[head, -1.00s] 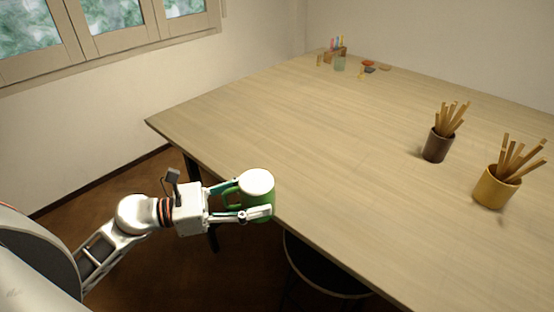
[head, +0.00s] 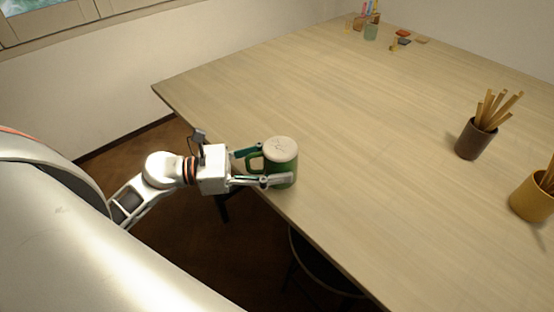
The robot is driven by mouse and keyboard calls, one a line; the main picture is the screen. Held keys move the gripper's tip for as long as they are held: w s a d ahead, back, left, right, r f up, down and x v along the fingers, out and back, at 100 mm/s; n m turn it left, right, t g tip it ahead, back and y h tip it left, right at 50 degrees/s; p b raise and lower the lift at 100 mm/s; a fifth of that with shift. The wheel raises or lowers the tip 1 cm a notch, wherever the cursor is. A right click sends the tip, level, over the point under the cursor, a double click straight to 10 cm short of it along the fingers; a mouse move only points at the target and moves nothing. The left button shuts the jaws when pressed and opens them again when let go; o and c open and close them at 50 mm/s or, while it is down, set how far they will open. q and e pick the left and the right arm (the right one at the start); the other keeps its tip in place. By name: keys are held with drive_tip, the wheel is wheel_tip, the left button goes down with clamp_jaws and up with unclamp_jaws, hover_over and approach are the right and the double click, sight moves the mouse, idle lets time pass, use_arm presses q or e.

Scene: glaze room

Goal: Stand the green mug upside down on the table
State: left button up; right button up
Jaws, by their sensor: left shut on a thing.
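The green mug (head: 283,173) is upside down in the head view, its pale, unglazed base with a scratched mark facing up. Its handle (head: 256,161) points left, toward my gripper. My left gripper (head: 273,165) is shut on the mug, with one finger on the far side and one on the near side. The mug is over the near left edge of the table (head: 330,195). I cannot tell whether its rim touches the tabletop. My right gripper is not in view.
A dark brown pot (head: 473,141) and a yellow pot (head: 531,200), both holding wooden sticks, stand at the right. A stool (head: 325,270) is beside the near edge. The table's middle is clear.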

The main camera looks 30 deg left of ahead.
sight(247, 168)
use_arm(q)
drive_tip(key=shift+f, duration=0.15)
idle(0.5)
drive_tip(key=shift+f+b, duration=0.15)
drive_tip(key=shift+b, duration=0.25)
drive_tip(key=o, duration=1.1)
drive_tip(key=v, duration=1)
drive_tip(key=shift+s+a+f, duration=0.1)
drive_tip(key=shift+s+a, duration=0.05)
drive_tip(key=shift+a, duration=0.05)
drive_tip(key=shift+s+a, duration=0.4)
drive_tip(key=shift+a, duration=0.2)
